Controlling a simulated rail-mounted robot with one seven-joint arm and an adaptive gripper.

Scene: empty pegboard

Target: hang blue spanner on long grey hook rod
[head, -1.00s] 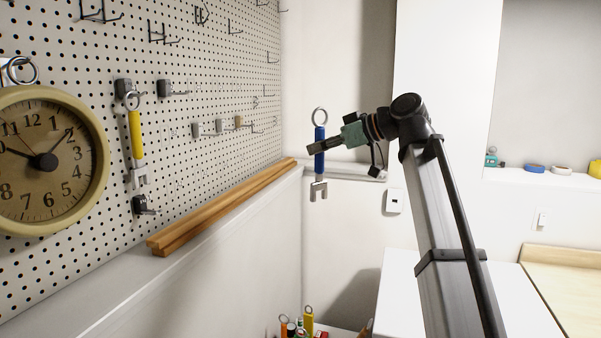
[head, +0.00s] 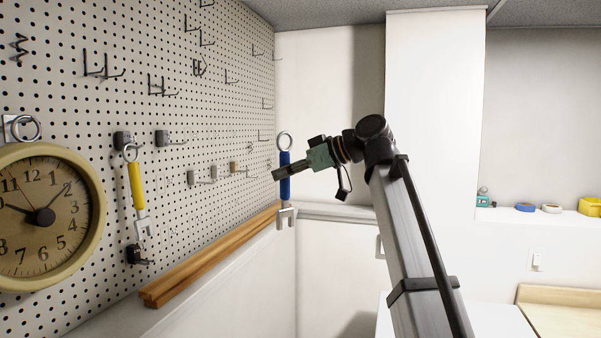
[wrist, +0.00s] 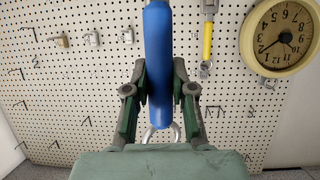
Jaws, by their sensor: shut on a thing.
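The blue spanner (head: 285,178) hangs upright in my gripper (head: 282,171), ring at the top and open jaw at the bottom. In the wrist view, the blue handle (wrist: 158,50) sits between the two fingers of my gripper (wrist: 158,78), and part of its ring shows below them. My gripper is shut on the handle. Grey hook holders are on the pegboard to the left: an empty dark one (head: 163,137) and several smaller ones lower down, including a light grey one (head: 193,178). I cannot tell which rod is the long one. The spanner appears clear of all of them.
The pegboard (head: 225,110) also carries black wire hooks (head: 105,72), a yellow spanner (head: 137,186) hung by its ring, and a round clock (head: 42,216). Wooden strips (head: 210,258) lie on the ledge below. The air between spanner and board looks clear.

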